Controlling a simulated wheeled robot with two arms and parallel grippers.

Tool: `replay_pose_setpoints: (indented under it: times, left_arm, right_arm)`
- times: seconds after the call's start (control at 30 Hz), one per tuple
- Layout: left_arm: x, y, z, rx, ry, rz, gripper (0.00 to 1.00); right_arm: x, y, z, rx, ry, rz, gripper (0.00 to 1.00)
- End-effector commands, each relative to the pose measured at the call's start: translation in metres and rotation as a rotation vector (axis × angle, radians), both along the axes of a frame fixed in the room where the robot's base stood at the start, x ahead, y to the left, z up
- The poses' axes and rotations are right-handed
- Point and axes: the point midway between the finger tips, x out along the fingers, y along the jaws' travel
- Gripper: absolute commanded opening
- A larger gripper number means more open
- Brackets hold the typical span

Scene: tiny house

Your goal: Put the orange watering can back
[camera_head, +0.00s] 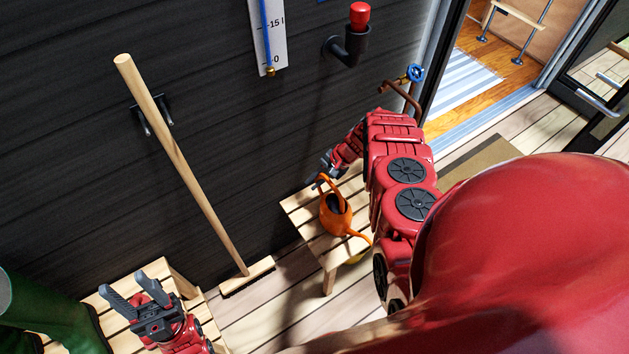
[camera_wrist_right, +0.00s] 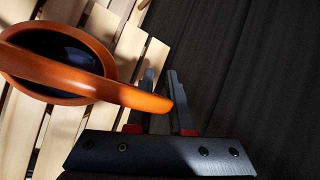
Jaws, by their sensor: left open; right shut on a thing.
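The orange watering can (camera_head: 335,215) is at a slatted wooden bench (camera_head: 300,207) against the dark wall, with its spout pointing to the lower right. I cannot tell whether its base touches the slats. My right gripper (camera_head: 322,178) is at the top of the can's handle. In the right wrist view the can's orange handle (camera_wrist_right: 130,95) runs from the round dark opening to the fingers of my right gripper (camera_wrist_right: 165,105), which is shut on it. My left gripper (camera_head: 140,300) is open and empty, above another slatted bench at the lower left.
A broom (camera_head: 190,170) leans on the dark wall between the two benches. Green boots (camera_head: 50,310) stand at the lower left. A tap with a blue handle (camera_head: 414,73) is beside the open doorway.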

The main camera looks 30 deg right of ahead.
Motion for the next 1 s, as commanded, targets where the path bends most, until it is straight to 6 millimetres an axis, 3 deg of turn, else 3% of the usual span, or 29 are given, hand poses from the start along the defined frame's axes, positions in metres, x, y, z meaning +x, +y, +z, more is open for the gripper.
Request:
replay_pose_setpoints:
  times: [0.13,0.17,0.3,0.67,1.0]
  left_arm:
    - [0.000,0.000,-0.002,0.000,0.000,0.000,0.50]
    - [0.000,0.000,-0.001,0.000,0.000,0.000,0.50]
    - [0.000,0.000,-0.001,0.000,0.000,0.000,0.50]
    - [0.000,0.000,0.001,0.000,0.000,0.000,0.50]
    - [0.000,0.000,0.003,0.000,0.000,0.000,0.50]
  right_arm:
    - [0.000,0.000,-0.002,0.001,-0.001,0.000,0.00]
    - [0.000,0.000,-0.001,0.000,-0.001,0.001,0.23]
    - [0.000,0.000,-0.001,0.000,0.000,0.000,0.48]
    - [0.000,-0.001,0.003,0.000,0.001,-0.001,0.49]
    - [-0.012,-0.032,0.051,0.000,-0.002,-0.003,0.49]
